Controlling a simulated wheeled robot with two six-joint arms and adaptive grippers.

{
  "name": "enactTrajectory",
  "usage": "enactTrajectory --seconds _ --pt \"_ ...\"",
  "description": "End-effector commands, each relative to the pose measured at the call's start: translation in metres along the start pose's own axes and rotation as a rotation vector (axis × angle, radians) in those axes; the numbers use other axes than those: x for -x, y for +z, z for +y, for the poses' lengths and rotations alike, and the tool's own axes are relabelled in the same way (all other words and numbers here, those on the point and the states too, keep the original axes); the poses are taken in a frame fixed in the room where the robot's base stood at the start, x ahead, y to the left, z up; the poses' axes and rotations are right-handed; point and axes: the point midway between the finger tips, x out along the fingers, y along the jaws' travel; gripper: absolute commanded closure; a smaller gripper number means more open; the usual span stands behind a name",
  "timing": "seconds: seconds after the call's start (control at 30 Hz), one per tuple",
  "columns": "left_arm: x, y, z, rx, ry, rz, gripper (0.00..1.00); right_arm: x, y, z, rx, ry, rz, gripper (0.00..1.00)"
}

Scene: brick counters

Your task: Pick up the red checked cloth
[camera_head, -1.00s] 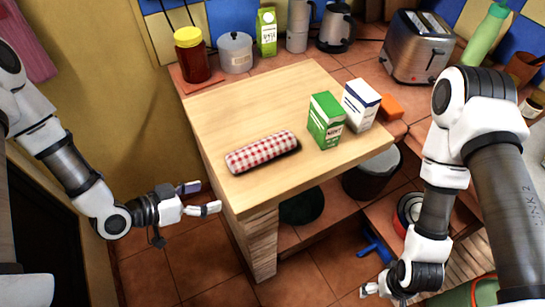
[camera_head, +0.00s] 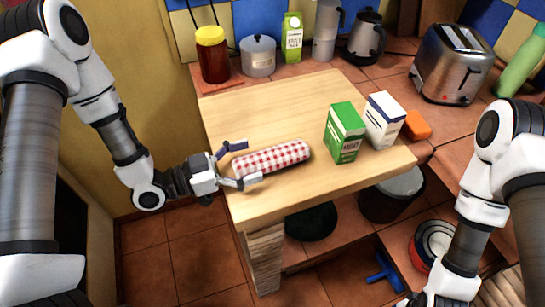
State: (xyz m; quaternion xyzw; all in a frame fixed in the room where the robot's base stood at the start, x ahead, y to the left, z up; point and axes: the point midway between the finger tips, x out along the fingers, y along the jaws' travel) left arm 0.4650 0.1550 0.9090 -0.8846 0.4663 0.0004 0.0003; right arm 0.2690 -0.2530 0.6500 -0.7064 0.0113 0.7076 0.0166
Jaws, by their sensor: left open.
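The red checked cloth (camera_head: 273,158) is a rolled red-and-white bundle lying on the wooden counter top (camera_head: 290,105), slanting up to the right. My left gripper (camera_head: 241,164) is open at the left end of the cloth. One finger is beyond the cloth's left end on the far side, the other is on the near side. I cannot tell whether the fingers touch it. My right arm shows at the right edge; its gripper is out of the picture below.
Behind are a jar (camera_head: 212,56), a pot (camera_head: 258,56), a carton (camera_head: 292,38) and a toaster (camera_head: 452,64). The counter's middle is clear.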

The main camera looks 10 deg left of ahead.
Motion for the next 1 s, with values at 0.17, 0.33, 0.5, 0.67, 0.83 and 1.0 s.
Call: enactTrajectory --seconds 0.17,0.33,0.5,0.67,0.83,1.0 --pt "-0.023 0.000 0.000 -0.001 0.003 -0.002 0.15 0.003 0.000 0.000 0.000 0.000 0.000 0.16" --pt "-0.026 0.000 -0.001 0.002 -0.001 0.000 0.15 0.003 0.000 0.000 0.000 0.000 0.000 0.16" --pt "-0.026 0.000 -0.001 0.002 -0.001 0.000 0.43 0.003 0.000 0.000 0.000 0.000 0.000 0.16" --pt "-0.026 0.000 -0.001 0.001 -0.001 0.000 0.70 0.003 0.000 0.000 0.000 0.000 0.000 0.16" --pt "-0.026 0.000 -0.001 0.001 -0.001 0.000 0.70 0.003 0.000 0.000 0.000 0.000 0.000 0.16" --pt "-0.026 -0.002 -0.001 0.001 -0.001 0.000 0.70 0.003 0.000 0.000 0.000 0.000 0.000 0.16"
